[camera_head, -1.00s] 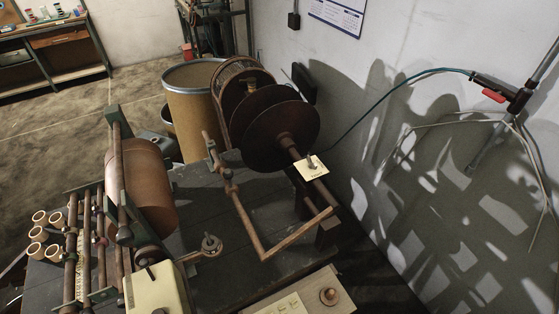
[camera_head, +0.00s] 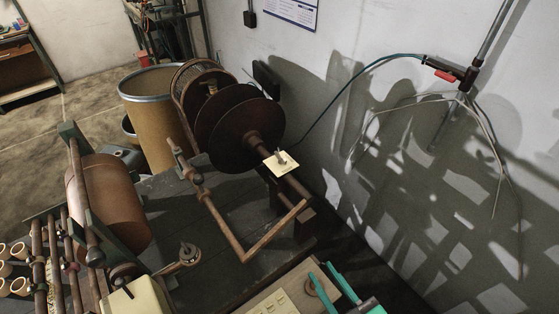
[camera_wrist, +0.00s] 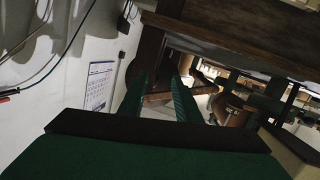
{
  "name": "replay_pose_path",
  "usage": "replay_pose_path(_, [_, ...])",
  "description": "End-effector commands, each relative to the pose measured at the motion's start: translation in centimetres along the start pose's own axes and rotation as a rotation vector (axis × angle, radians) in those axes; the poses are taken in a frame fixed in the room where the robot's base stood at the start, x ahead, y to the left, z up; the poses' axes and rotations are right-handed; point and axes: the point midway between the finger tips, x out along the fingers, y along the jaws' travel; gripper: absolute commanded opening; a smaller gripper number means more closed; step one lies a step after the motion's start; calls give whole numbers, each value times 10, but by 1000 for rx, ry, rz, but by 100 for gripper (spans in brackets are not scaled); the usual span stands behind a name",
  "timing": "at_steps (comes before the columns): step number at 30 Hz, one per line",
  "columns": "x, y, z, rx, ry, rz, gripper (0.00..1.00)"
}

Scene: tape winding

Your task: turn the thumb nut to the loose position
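A small grey winged piece, which looks like the thumb nut (camera_head: 281,155), stands at a cream card (camera_head: 283,165) on the rusty shaft in front of the dark discs (camera_head: 240,133). The card's markings are too small to read. I cannot make out the nut in the wrist view.
A bent rusty rod (camera_head: 245,245) reaches across the dark bench (camera_head: 225,280) below the shaft. A brown roll (camera_head: 107,205) is at left. The wall with a hose (camera_head: 372,67) is at right.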

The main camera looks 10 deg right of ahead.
Motion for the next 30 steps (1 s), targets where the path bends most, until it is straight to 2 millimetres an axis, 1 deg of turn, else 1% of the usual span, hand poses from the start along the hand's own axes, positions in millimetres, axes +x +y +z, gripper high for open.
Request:
replay_pose_path(1, [14,11,-14,-11,21,-16,30])
replay_pose_path(5, [46,38,-54,-22,75,-41,30])
replay_pose_path(6, [56,45,-68,-22,93,-49,30])
replay_pose_path(12, [98,67,-136,-14,184,-86,30])
replay_pose_path(16, [117,74,-175,-2,236,-108,30])
replay_pose_path(18, [128,70,-172,45,221,-128,30])
replay_pose_path(22, [144,64,-172,103,204,-156,30])
replay_pose_path(30, [162,59,-174,145,191,-175,30])
